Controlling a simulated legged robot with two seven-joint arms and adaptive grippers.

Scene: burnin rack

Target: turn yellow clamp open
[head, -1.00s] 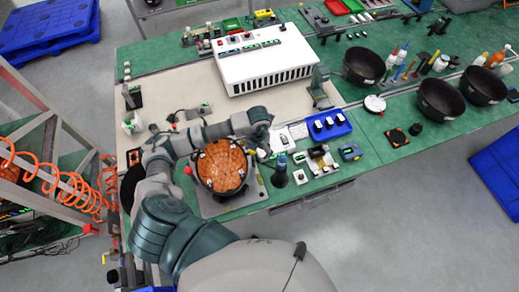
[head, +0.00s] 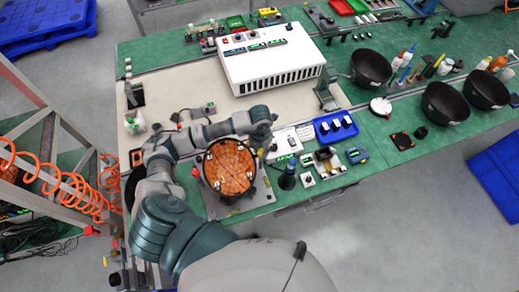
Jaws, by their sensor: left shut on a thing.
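A round fixture with a copper-brown disc (head: 230,167) in a dark ring stands on a grey plate (head: 262,196) at the table's front. Several small clamps sit around its rim, too small for me to tell their colours surely. My left arm reaches in from the bottom left and passes behind the fixture. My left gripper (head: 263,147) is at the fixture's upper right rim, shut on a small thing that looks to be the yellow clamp. The fingers mostly hide it, so its turn angle cannot be told. My right gripper is not in view.
A white box (head: 268,58) stands behind on the beige mat (head: 165,80). To the right are a blue tray (head: 335,128), a dark bottle-like thing (head: 287,180) and small devices close to the fixture. Black bowls (head: 444,103) stand farther right. Orange coiled hoses hang at left.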

